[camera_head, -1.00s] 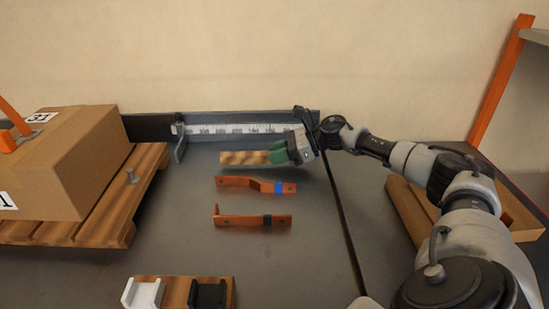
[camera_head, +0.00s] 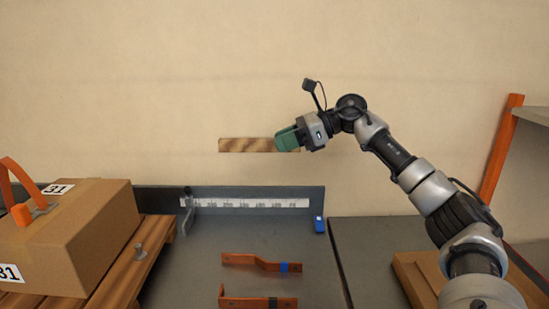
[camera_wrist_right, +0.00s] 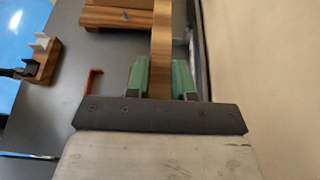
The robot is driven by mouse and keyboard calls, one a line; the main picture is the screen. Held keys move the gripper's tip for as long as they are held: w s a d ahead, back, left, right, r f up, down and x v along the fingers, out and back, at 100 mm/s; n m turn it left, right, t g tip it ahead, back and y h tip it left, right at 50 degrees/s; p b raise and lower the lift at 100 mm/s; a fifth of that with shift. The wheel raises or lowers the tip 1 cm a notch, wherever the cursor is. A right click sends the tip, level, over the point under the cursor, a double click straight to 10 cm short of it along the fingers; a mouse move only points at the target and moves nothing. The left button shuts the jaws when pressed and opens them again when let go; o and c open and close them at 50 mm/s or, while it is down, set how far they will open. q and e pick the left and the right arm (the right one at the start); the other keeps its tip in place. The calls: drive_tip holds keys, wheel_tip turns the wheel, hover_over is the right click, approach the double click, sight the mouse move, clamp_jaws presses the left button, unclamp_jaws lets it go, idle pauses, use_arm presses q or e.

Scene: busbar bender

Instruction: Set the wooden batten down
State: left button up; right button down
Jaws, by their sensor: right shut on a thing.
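The wooden batten (camera_head: 246,145) is a short striped brown strip, held level in the air in front of the back wall, above the ruler. My right gripper (camera_head: 286,139), with green fingers, is shut on its right end. In the right wrist view the batten (camera_wrist_right: 161,50) runs away from between the two green fingers (camera_wrist_right: 161,80). My left gripper is not in view.
Two copper-coloured bars (camera_head: 245,262) (camera_head: 255,302) lie in front. A cardboard box (camera_head: 80,240) sits on a pallet (camera_head: 125,270) at left.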

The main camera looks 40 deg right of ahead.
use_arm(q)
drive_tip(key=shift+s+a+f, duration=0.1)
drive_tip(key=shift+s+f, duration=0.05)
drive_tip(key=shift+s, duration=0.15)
use_arm(e)
drive_tip(key=shift+r, duration=0.45)
